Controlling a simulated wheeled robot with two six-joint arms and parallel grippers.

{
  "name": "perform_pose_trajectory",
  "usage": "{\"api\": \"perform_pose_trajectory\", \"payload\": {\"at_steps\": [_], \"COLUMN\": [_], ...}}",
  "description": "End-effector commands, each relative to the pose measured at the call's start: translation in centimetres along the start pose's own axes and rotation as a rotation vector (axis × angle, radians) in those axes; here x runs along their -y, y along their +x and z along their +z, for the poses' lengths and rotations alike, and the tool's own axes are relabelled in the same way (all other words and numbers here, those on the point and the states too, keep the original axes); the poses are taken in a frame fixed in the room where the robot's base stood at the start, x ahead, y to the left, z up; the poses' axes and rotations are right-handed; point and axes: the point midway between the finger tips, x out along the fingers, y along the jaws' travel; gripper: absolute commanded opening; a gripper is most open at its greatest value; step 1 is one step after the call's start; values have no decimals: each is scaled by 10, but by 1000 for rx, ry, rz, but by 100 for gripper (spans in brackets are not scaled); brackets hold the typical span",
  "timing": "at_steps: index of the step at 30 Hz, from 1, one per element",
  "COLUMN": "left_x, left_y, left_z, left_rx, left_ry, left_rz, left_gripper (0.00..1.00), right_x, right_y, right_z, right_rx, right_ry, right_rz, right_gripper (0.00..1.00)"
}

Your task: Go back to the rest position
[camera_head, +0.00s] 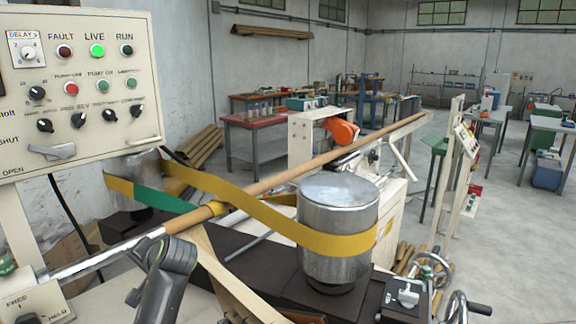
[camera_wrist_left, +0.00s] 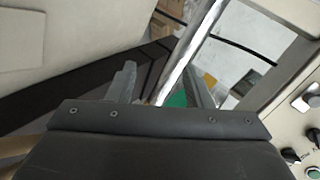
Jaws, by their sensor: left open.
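My left gripper (camera_head: 156,246) is at the lower left of the head view, close to the steel end of a long rod (camera_head: 88,265). In the left wrist view my left gripper (camera_wrist_left: 160,88) has its two fingers spread apart. The steel rod (camera_wrist_left: 190,48) runs between them in that picture; I cannot tell whether they touch it. The rest of the rod is a brown tube (camera_head: 310,163) slanting up to the right. A yellow belt (camera_head: 240,199) wraps around it and a metal drum (camera_head: 338,200). My right gripper is not in view.
A control panel (camera_head: 140,80) with lamps and knobs stands at the upper left, close to my left arm. A lever box (camera_head: 402,298) and handwheels (camera_head: 458,305) are at the lower right. Open floor (camera_head: 500,230) and workbenches lie beyond.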

Motion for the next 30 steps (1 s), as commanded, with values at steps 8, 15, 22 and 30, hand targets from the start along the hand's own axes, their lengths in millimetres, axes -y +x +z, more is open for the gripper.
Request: {"api": "perform_pose_trajectory", "payload": {"at_steps": [8,15,22,30], "left_x": [-96,-154,-189,-202], "left_y": [25,9,-33,-78], "left_z": [122,228,318,377], "left_rx": [19,55,108,156], "left_ry": [-89,-185,-284,-366], "left_rz": [202,365,507,608], "left_gripper": [47,47,47,47], "right_x": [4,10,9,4], "right_y": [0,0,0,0], "right_z": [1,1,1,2], "right_rx": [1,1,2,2], "right_ry": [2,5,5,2], "right_rz": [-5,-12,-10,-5], "right_gripper": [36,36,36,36]}}
